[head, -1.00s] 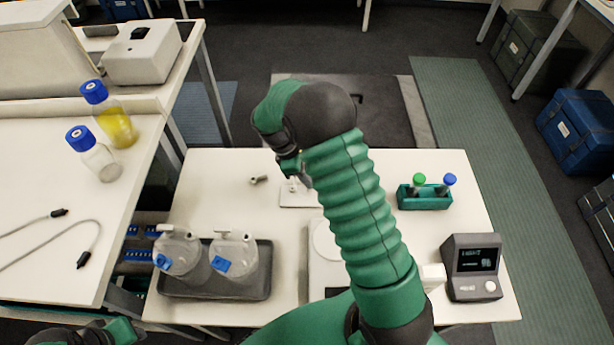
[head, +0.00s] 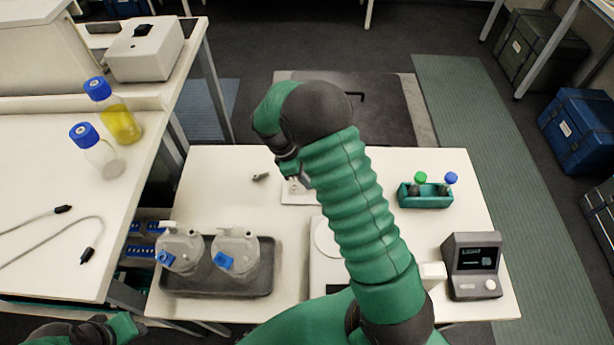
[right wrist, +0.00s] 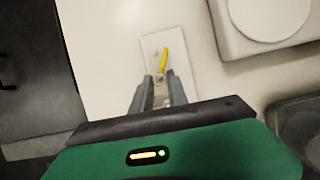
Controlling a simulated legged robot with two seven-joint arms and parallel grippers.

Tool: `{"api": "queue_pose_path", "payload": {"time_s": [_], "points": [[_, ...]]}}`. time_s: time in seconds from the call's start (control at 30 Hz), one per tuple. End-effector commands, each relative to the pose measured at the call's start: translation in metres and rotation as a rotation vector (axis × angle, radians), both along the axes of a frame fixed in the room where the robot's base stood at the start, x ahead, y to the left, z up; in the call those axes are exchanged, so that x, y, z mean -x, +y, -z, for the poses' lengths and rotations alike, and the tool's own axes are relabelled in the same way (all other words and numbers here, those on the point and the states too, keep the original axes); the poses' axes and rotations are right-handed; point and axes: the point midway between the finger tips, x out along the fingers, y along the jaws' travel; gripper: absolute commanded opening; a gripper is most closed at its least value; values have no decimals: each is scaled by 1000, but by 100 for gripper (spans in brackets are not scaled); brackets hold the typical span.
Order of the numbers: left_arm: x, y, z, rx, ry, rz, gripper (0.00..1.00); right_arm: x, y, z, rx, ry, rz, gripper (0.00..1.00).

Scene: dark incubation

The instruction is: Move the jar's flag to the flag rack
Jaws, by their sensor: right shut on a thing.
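My right gripper (head: 298,180) is over the far middle of the white table. In the right wrist view its fingers (right wrist: 159,90) are shut on a slim yellow flag (right wrist: 163,61), which points out past the fingertips. Just beyond lies a small white plate with holes (right wrist: 150,45), perhaps the flag rack; it also shows in the head view (head: 292,198), partly behind my gripper. I cannot tell whether the flag touches it. Two clear jars, left (head: 180,250) and right (head: 236,253), stand in a grey tray (head: 215,289); each has a blue tag. My left gripper's fingers are not visible.
A teal rack (head: 425,200) with green-capped and blue-capped tubes stands at right, and a grey display box (head: 473,266) at front right. Bottles (head: 98,152) stand on the left bench.

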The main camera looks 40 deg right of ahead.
Motion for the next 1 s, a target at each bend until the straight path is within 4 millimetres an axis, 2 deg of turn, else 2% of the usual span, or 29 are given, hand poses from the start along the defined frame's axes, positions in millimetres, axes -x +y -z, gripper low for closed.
{"api": "queue_pose_path", "payload": {"time_s": [0.77, 0.8, 1.0], "points": [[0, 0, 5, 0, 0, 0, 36, 0, 0, 14, 0, -1, 0, 0], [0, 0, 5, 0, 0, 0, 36, 0, 0, 14, 0, -1, 0, 22], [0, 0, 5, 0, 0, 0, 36, 0, 0, 14, 1, -1, 0, 45]]}}
